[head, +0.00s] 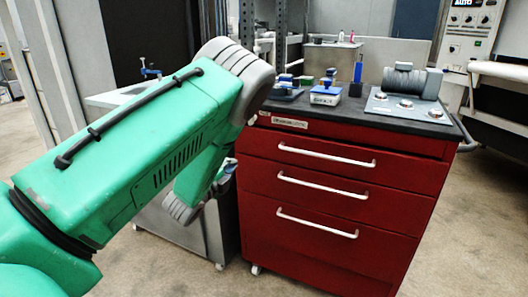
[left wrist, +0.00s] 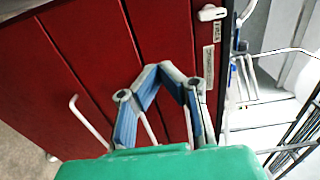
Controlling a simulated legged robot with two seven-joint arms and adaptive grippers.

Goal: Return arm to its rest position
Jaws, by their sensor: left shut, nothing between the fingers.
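My left arm (head: 130,150) is green with grey joints. It reaches in from the left of the head view, bends at a grey joint, and its lower part hangs down beside the red drawer cabinet (head: 330,215). My left gripper (left wrist: 160,72) shows in the left wrist view with blue-grey fingers drawn together and nothing held. It is in front of the red cabinet (left wrist: 90,60), seemingly apart from it. In the head view the gripper is mostly hidden behind the arm. My right gripper is in neither view.
The cabinet's dark top carries a grey roller device (head: 410,80), a small blue scale-like device (head: 325,93) and other small items. White drawer handles (head: 325,154) stick out from its front. A control panel machine (head: 470,30) stands at the back right. Floor at the lower right is clear.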

